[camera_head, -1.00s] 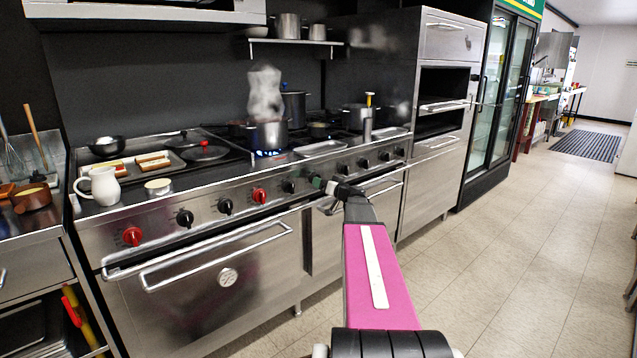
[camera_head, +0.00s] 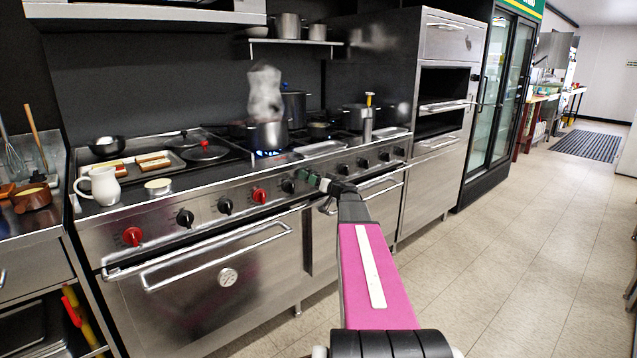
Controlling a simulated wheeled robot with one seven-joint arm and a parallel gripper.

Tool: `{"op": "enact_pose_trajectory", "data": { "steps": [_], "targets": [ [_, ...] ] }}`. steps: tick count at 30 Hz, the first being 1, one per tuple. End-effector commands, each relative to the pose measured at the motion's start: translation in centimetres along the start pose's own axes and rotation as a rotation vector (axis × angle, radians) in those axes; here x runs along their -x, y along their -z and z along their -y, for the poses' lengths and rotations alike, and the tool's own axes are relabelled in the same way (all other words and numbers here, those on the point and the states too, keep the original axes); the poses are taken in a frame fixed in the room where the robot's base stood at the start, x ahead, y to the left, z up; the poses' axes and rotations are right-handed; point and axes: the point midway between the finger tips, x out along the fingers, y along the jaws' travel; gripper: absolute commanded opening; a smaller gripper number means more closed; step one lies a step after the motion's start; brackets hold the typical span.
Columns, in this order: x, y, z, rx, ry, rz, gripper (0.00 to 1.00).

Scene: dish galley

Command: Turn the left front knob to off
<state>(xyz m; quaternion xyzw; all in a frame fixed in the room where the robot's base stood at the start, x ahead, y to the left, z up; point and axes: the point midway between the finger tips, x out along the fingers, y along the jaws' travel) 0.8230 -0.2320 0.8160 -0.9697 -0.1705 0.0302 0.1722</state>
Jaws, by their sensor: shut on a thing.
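The stove (camera_head: 200,240) has a row of knobs along its front panel. My gripper (camera_head: 309,178) reaches the panel near the middle of that row and is shut on a stove knob, which its dark green fingertips mostly hide. The knob's pointer cannot be read. To its left are a black knob (camera_head: 288,186) and a red knob (camera_head: 259,196); to its right is another black knob (camera_head: 343,169). A steaming pot (camera_head: 270,135) stands on a burner with a blue flame (camera_head: 268,153) lit under it.
Oven handles (camera_head: 215,255) stick out below the knobs. A white jug (camera_head: 104,186) and a small dish (camera_head: 158,187) stand near the stove's front left edge. Another red knob (camera_head: 132,236) is at the far left. The tiled floor (camera_head: 500,260) at right is clear.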

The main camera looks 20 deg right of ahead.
Motion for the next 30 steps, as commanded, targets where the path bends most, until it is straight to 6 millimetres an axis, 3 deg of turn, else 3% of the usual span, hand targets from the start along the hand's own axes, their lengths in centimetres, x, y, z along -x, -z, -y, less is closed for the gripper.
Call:
{"op": "enact_pose_trajectory", "data": {
  "steps": [11,30],
  "targets": [
    [0.02,-0.02,0.03,-0.136,0.0,0.0,0.32],
    [0.03,0.03,0.15,-0.723,-0.001,0.001,0.32]
  ]
}}
